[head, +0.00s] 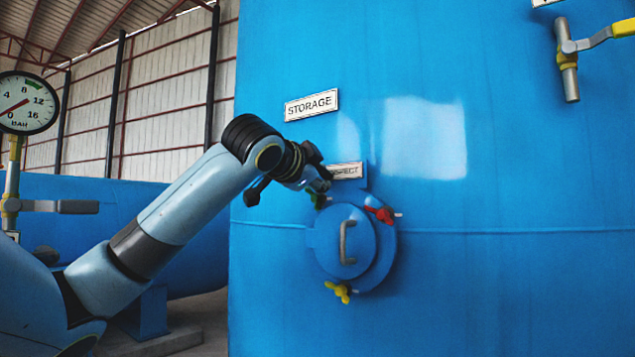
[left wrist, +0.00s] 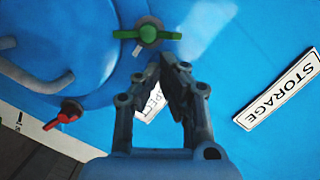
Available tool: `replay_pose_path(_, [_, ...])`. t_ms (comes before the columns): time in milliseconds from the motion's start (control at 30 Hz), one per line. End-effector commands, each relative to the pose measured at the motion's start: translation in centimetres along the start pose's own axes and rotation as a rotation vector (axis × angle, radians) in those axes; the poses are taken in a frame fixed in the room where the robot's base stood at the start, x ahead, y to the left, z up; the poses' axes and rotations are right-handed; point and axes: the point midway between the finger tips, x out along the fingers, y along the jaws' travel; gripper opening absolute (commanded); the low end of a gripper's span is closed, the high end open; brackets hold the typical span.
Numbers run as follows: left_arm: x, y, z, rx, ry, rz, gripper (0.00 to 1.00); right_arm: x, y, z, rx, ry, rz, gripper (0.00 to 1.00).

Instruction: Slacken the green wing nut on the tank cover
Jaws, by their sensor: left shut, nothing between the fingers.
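The round blue tank cover (head: 336,262) with a grey bar handle (head: 346,242) sits on the tank wall. The green wing nut (left wrist: 148,34) lies at the cover's rim, its wings spread left to right in the left wrist view; in the head view only a bit of green (head: 316,199) shows beside my gripper. My left gripper (head: 322,184) is shut and empty. In the left wrist view its fingertips (left wrist: 168,62) are just below the nut, and I see no grip on it. My right gripper is not in view.
A red wing nut (head: 380,214) and a yellow one (head: 340,292) also sit on the cover's rim. An INSPECT plate (head: 346,171) is close behind my gripper. A valve pipe (head: 567,65) sticks out at upper right. A gauge (head: 27,103) stands at left.

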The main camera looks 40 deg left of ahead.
Motion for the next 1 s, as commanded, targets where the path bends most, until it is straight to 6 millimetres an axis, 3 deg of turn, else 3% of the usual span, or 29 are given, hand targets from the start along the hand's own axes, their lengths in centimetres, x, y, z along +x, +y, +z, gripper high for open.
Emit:
replay_pose_path(567, [0.2, 0.0, 1.1, -0.016, 0.001, 0.004, 0.00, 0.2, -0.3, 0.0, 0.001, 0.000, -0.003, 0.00])
replay_pose_path(833, [0.5, -0.7, 2.2, -0.277, 0.000, 0.068, 0.00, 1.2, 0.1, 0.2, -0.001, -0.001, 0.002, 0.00])
replay_pose_path(1000, [0.5, -1.0, 2.2, -0.320, 0.001, 0.081, 0.00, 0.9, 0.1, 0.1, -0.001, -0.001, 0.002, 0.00])
